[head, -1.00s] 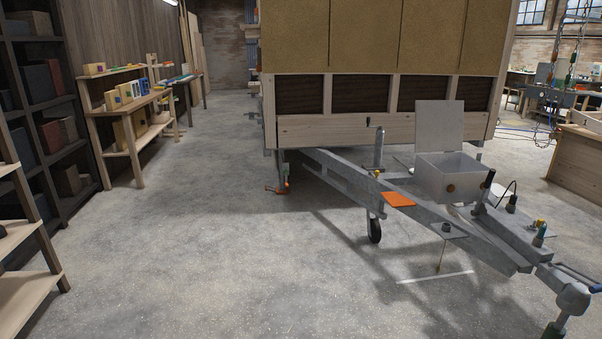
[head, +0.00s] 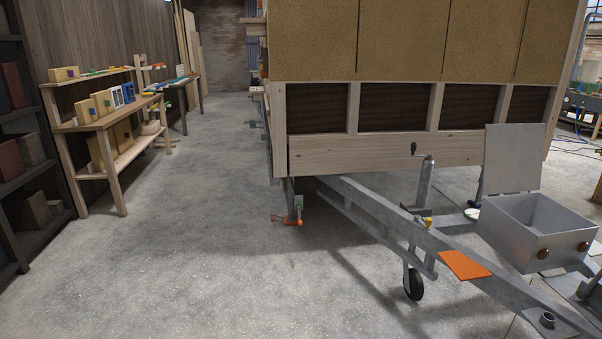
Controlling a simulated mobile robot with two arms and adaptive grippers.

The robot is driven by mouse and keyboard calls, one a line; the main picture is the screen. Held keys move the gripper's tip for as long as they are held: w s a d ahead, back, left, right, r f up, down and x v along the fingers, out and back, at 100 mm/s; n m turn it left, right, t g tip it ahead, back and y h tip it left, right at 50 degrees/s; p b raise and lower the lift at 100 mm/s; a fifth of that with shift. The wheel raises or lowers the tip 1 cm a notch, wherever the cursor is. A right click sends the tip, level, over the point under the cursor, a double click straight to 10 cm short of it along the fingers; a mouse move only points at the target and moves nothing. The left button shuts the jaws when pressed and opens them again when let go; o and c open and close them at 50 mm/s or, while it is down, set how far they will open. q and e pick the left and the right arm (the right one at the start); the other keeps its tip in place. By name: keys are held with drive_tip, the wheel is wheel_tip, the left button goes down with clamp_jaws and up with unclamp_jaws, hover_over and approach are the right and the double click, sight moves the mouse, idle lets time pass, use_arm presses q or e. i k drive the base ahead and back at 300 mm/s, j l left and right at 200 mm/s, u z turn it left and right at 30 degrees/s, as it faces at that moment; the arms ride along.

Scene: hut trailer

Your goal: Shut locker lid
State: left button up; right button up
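The locker is a grey open-topped metal box (head: 515,237) mounted on the trailer's drawbar at the right of the head view. Its flat grey lid (head: 513,158) stands upright at the back of the box, so the locker is open. Two brown round knobs or catches (head: 543,254) show on its front face. The inside that I can see looks empty. Neither of my grippers is in view.
The grey drawbar (head: 385,215) runs from the hut trailer (head: 350,155) to the lower right, with an orange plate (head: 465,265) on it and a jockey wheel (head: 413,283) beneath. Wooden workbenches (head: 100,123) and dark shelves (head: 30,188) line the left. The concrete floor between is clear.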

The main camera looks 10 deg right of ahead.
sight(513, 153)
drive_tip(key=i+z, duration=0.1)
drive_tip(key=i, duration=0.55)
drive_tip(key=i+j, duration=0.15)
drive_tip(key=i, duration=0.55)
drive_tip(key=i+z, duration=0.15)
drive_tip(key=i, duration=0.5)
drive_tip(key=i+j+z, duration=0.15)
drive_tip(key=i+z, duration=0.25)
drive_tip(key=i+j+z, duration=0.2)
drive_tip(key=z, duration=0.25)
drive_tip(key=i+j+z, duration=0.6)
drive_tip(key=j+z, duration=0.2)
drive_tip(key=i+j+z, duration=0.15)
drive_tip(key=j+z, duration=0.3)
drive_tip(key=i+j+z, duration=0.1)
drive_tip(key=j+z, duration=0.3)
drive_tip(key=j, duration=0.3)
drive_tip(key=j+z, duration=0.45)
drive_tip(key=j, duration=0.25)
drive_tip(key=k+j+z, duration=0.15)
drive_tip(key=j+z, duration=0.25)
drive_tip(key=j, duration=0.25)
